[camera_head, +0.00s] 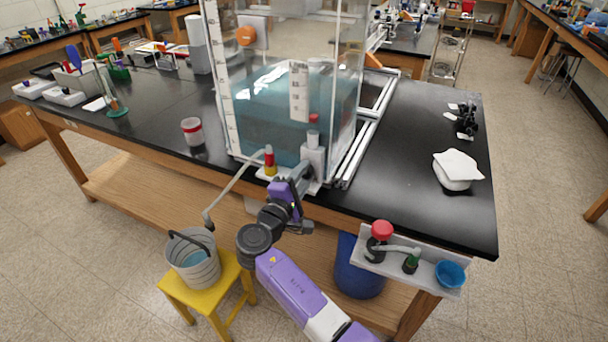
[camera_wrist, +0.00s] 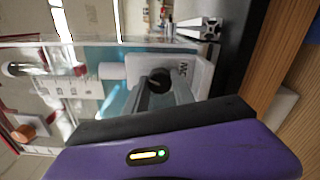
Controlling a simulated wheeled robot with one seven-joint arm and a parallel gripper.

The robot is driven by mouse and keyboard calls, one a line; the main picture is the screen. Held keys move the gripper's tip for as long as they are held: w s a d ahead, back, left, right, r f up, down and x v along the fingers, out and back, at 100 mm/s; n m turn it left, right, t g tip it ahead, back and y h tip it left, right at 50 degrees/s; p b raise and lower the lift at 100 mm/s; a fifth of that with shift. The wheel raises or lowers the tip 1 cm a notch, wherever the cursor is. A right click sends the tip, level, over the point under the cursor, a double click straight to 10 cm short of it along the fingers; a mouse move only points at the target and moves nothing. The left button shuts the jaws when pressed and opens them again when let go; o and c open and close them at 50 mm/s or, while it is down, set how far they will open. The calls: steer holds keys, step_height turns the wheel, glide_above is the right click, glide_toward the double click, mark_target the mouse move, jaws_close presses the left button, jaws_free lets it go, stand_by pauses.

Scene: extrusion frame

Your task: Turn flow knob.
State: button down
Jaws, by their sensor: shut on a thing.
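A pale grey unit (camera_head: 313,157) is at the front right corner of the clear water tank (camera_head: 262,105). In the wrist view the unit (camera_wrist: 192,72) has lettering and a dark round knob (camera_wrist: 160,77), which I take to be the flow knob. My gripper (camera_head: 300,172) reaches the unit from the front. In the wrist view my grey gripper fingers (camera_wrist: 160,92) are at the dark knob and shut on it, partly covering it. Any pointer or mark on the knob is too small to read.
Left of the unit, a red and yellow fitting (camera_head: 269,162) has a grey pipe running down to a grey bucket (camera_head: 196,262) on a yellow stool (camera_head: 228,285). A jar (camera_head: 192,131) stands left. A shelf with a red-topped item (camera_head: 382,231) is at the table's front right.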

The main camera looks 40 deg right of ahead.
steer(key=c, duration=1.1)
jaws_free()
steer(key=shift+o, duration=0.2)
steer(key=b+v, duration=0.1)
steer(key=v, duration=0.7)
steer(key=shift+b, duration=0.35)
